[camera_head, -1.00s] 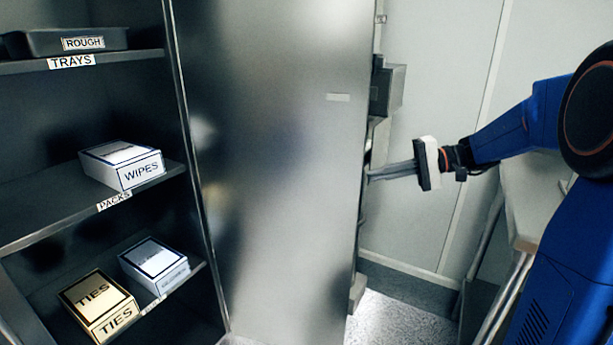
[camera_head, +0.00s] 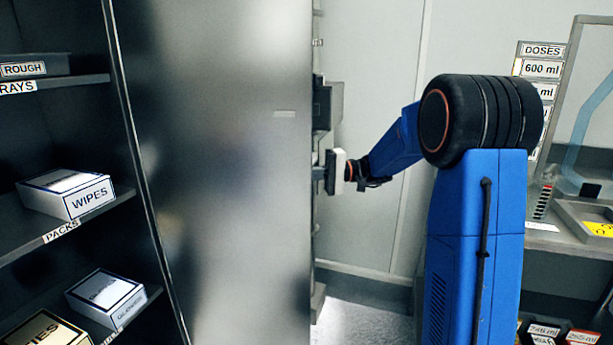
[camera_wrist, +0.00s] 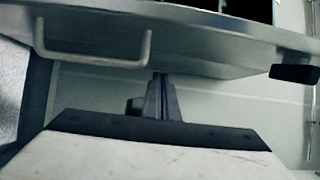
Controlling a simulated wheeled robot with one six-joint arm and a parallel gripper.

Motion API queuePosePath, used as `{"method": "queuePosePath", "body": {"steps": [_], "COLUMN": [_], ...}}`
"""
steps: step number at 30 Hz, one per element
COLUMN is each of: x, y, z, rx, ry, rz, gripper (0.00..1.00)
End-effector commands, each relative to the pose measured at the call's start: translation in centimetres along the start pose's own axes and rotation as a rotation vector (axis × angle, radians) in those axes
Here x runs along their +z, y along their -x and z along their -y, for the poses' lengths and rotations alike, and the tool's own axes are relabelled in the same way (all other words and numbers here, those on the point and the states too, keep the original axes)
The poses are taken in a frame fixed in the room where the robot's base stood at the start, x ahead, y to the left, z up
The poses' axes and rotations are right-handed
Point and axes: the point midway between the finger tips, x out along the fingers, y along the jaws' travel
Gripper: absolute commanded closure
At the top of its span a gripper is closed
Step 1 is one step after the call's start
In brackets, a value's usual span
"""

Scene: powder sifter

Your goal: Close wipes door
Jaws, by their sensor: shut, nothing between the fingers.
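The metal cabinet door (camera_head: 225,150) stands open in the head view, its hinge side by the shelves and its free edge to the right. A white box labelled WIPES (camera_head: 66,192) sits on the shelf marked PACKS. My gripper (camera_head: 318,172) is at the door's free edge, about mid-height; the door edge hides part of its fingers. In the wrist view my gripper (camera_wrist: 161,80) is shut and empty, its fingertips close to a metal panel (camera_wrist: 210,45) with a U-shaped handle (camera_wrist: 95,58). I cannot tell whether they touch it.
A dark box-like part (camera_head: 327,103) sticks out beyond the door edge, just above my gripper. Boxes (camera_head: 106,297) stand on the lower shelf. A bench (camera_head: 570,235) with a DOSES sign (camera_head: 541,50) is at the right. Floor (camera_head: 360,325) shows beside the door.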

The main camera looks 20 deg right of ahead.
Motion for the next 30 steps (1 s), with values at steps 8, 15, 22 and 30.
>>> {"method": "queuePosePath", "body": {"steps": [8,15,22,30], "x": [1.4,3.5,3.9,3.9], "y": [-3.6,-4.2,-4.2,-4.2], "z": [0.0,0.0,0.0,0.0], "rx": [0.000,0.000,0.000,0.000], "ry": [-0.001,-0.001,-0.001,-0.001], "rz": [0.001,0.000,0.000,-0.002], "gripper": [1.00,1.00,1.00,1.00]}}
